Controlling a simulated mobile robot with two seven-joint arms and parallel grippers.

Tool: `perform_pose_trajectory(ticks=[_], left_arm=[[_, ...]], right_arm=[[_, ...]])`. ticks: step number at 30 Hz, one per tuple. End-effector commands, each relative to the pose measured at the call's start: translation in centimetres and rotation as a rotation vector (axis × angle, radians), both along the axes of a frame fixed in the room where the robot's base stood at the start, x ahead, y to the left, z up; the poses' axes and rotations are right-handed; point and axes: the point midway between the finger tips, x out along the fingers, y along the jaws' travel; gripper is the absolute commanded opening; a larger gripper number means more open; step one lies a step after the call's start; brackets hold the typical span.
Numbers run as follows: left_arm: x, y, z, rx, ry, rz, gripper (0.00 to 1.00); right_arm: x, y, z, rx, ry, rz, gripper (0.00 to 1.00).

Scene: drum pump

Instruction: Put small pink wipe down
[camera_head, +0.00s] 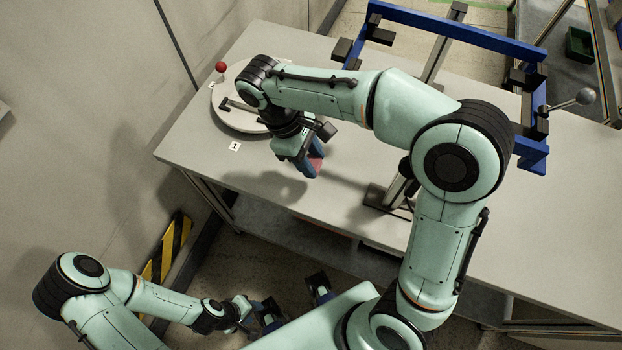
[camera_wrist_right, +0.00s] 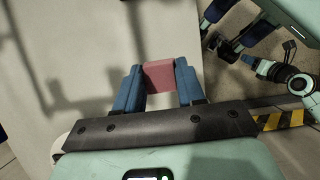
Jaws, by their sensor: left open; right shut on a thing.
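The small pink wipe (camera_wrist_right: 158,76) is between the two blue fingers of my right gripper (camera_wrist_right: 157,85) in the right wrist view. In the head view a pinkish-red bit of the wipe (camera_head: 316,163) shows beside the blue fingers of my right gripper (camera_head: 308,168), which is over the front left part of the grey table (camera_head: 262,168). The right gripper is shut on the wipe. How high the wipe is above the table top is hard to tell. My left gripper (camera_head: 295,305) is low at the bottom of the head view, off the table, open and empty.
A round pale disc (camera_head: 232,118) with a dark handle and a red ball (camera_head: 220,66) is at the table's left end. A label marked 1 (camera_head: 234,146) lies in front of it. A blue frame (camera_head: 470,40) stands at the back right. The table front between is mostly clear.

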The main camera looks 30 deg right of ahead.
Motion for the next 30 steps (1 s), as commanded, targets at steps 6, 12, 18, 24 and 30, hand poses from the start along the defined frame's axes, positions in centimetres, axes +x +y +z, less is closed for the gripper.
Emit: perform_pose_trajectory(ticks=[6, 12, 18, 24, 30], left_arm=[[-0.3, 0.0, -0.6, 0.0, 0.003, 0.0, 0.43], [-0.4, 0.0, -1.0, 0.0, 0.004, 0.0, 0.43], [-0.6, 0.0, -1.5, 0.0, 0.007, 0.0, 0.43], [-0.6, 0.0, -1.5, 0.0, 0.007, 0.0, 0.43], [-0.6, 0.0, -1.5, 0.0, 0.007, 0.0, 0.43]], right_arm=[[0.0, 0.0, -3.5, -0.001, 0.002, -0.001, 0.1], [0.0, 0.0, -5.5, -0.001, 0.003, -0.002, 0.1], [0.0, 0.0, -8.8, -0.001, 0.002, 0.0, 0.1], [0.0, 0.0, -9.5, 0.0, 0.0, -0.001, 0.1], [0.0, 0.0, -9.6, 0.0, -0.001, -0.001, 0.1]])
